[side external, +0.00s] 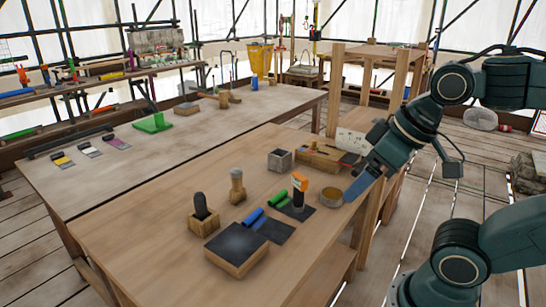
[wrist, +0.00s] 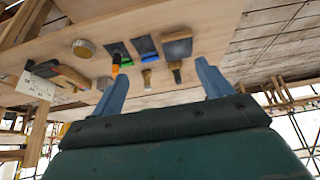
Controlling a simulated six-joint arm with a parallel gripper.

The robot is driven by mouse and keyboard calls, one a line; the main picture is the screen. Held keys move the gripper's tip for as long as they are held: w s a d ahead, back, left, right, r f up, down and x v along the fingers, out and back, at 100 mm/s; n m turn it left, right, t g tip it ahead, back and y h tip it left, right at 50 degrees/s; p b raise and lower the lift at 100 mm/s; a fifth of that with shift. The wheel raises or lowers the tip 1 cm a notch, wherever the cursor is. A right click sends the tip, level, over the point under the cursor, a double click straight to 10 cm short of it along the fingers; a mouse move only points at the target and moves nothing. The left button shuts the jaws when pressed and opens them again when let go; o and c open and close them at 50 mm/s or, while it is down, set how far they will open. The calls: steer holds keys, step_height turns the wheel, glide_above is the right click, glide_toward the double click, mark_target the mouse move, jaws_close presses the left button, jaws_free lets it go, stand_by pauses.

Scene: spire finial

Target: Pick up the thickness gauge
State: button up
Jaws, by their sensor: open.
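The likely thickness gauge (side external: 300,193) is an upright device with an orange top, pale label and black lower body. It stands at the dark sheet beside the green roll on the near table. In the wrist view its orange part (wrist: 116,64) shows just beyond the tip of the left-hand finger. My gripper (side external: 360,186) is to the right of the gauge in the side view, above the table's right edge near a round tin. In the wrist view my gripper (wrist: 161,72) has its two blue fingers wide apart, with nothing held between them.
Near the gauge are a green roll (side external: 277,199), a blue roll (side external: 253,216), the round tin (side external: 329,196) and a grey cube (side external: 280,160). A dark-topped wooden block (side external: 237,246), a black-handled tool (side external: 201,207) and a wooden-handled tool (side external: 237,184) stand left. The table's front is clear.

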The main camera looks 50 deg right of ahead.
steer(key=m+g, duration=0.6)
steer(key=m, duration=1.7)
glide_above(300, 176)
step_height(300, 176, down, 9)
steer(key=shift+f, duration=4.2)
steer(key=shift+f, duration=0.1)
